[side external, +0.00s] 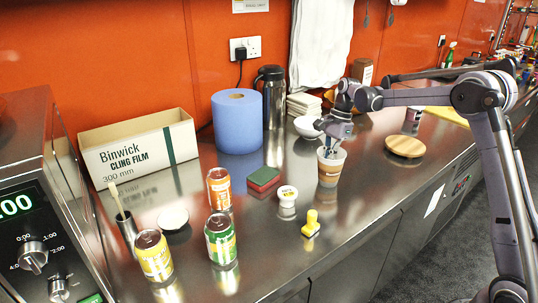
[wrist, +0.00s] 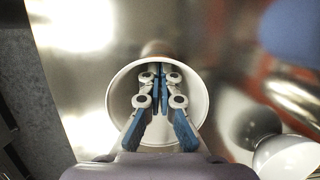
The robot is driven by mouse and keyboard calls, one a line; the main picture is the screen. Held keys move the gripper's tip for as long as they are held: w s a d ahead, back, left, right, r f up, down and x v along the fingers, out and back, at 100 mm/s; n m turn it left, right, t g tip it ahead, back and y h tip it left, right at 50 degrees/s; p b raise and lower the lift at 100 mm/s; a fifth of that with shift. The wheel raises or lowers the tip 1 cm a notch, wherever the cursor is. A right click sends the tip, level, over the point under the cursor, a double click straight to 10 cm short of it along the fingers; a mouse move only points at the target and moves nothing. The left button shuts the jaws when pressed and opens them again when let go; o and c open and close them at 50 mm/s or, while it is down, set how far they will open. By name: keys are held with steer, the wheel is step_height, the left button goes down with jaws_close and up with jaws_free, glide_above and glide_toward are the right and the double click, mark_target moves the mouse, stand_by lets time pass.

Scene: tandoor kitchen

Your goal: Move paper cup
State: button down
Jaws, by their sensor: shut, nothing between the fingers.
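The paper cup (side external: 329,168) stands upright on the steel counter in the side view, brown with a pale rim. My gripper (side external: 331,150) is above it, with its fingertips down inside the cup's mouth. In the wrist view the cup's white round rim (wrist: 117,84) surrounds the fingers. My gripper (wrist: 160,75) is shut there, its blue-padded fingertips together with nothing between them. The fingertips hide part of the cup's inside. I cannot tell whether they touch its wall.
A white bowl (side external: 307,127) stands close behind the cup. The counter's front edge is near.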

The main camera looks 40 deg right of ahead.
mark_target(321, 176)
steer(key=a, duration=0.4)
steer(key=shift+r, duration=0.1)
steer(key=v, duration=1)
